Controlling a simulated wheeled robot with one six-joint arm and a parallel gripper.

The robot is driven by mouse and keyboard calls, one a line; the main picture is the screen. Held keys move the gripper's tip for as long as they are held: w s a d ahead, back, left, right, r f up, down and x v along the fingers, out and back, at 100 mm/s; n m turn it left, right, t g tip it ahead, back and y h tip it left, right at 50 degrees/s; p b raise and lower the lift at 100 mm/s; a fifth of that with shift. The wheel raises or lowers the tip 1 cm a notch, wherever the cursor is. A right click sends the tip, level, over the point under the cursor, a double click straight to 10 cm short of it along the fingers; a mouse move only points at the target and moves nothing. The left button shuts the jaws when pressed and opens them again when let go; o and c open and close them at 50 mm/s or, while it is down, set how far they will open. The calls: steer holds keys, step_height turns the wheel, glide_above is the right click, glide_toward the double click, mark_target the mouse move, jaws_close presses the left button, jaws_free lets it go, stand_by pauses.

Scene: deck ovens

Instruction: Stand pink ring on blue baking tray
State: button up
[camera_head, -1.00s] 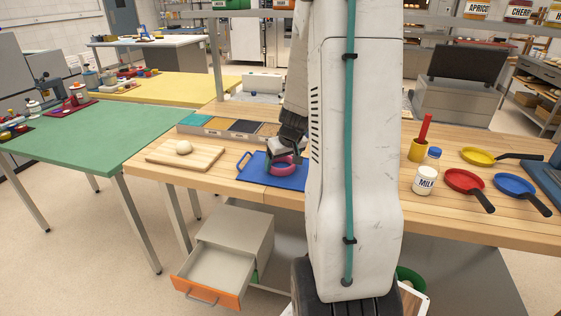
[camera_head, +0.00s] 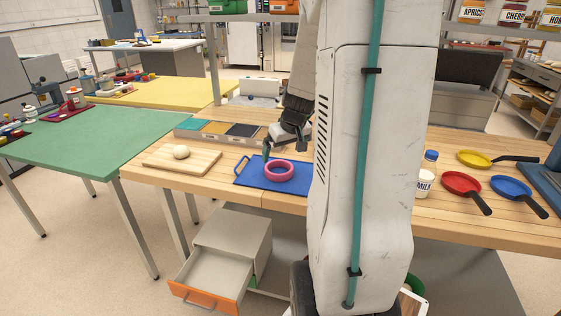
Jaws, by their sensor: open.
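The pink ring (camera_head: 279,179) lies flat on the blue baking tray (camera_head: 248,178), which is on the wooden worktop. My gripper (camera_head: 284,150) is open and empty, just above and behind the ring, apart from it. The right end of the tray is hidden behind my arm.
A divided container (camera_head: 217,131) stands behind. Red (camera_head: 462,184), blue (camera_head: 512,187) and yellow (camera_head: 474,158) pans and a milk bottle (camera_head: 424,184) are at right. An open drawer (camera_head: 212,279) is below.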

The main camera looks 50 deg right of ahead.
steer(key=s+a+r+n+y, duration=0.1)
steer(key=a+r, duration=0.4)
steer(key=a, duration=0.5)
steer(key=s+a+r+n+y, duration=0.15)
steer(key=a+r, duration=0.35)
steer(key=a, duration=0.5)
steer(key=s+a+n+g, duration=0.2)
steer(key=s+a+g, duration=0.1)
steer(key=s+a, duration=1)
steer(key=shift+s+a+r+h, duration=0.3)
steer(key=shift+s+r+h, duration=0.1)
steer(key=shift+s, duration=0.3)
